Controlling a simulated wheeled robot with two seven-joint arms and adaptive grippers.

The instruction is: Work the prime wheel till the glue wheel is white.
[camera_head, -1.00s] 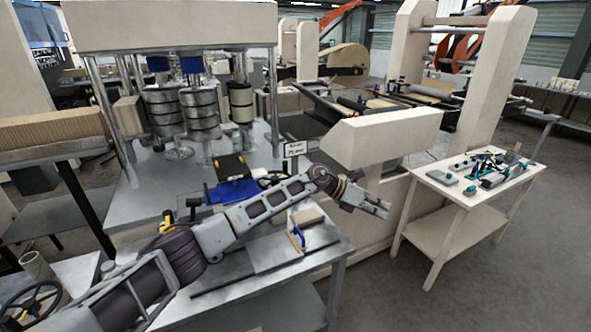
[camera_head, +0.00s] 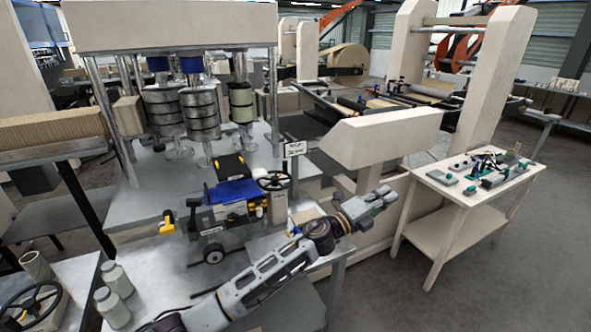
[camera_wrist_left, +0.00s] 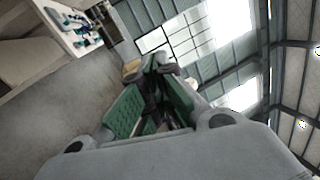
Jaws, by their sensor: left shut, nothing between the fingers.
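A black spoked handwheel (camera_head: 275,181) stands on the right side of a small grey, blue and yellow machine (camera_head: 238,205). A small dark wheel with a pale hub (camera_head: 213,254) sits low at its front. I cannot tell for sure which one is the prime wheel or the glue wheel. My left gripper (camera_head: 386,193) is shut and empty, to the right of the machine and apart from both wheels. In the left wrist view its green-padded fingers (camera_wrist_left: 157,66) converge at the tips. My right gripper is not in view.
Another black handwheel (camera_head: 30,306) and pale bottles (camera_head: 116,279) are at the lower left. A small sign (camera_head: 295,148) stands behind the handwheel. A large beige machine (camera_head: 385,135) is behind my gripper. A side table (camera_head: 455,200) with tools stands right; the floor before it is clear.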

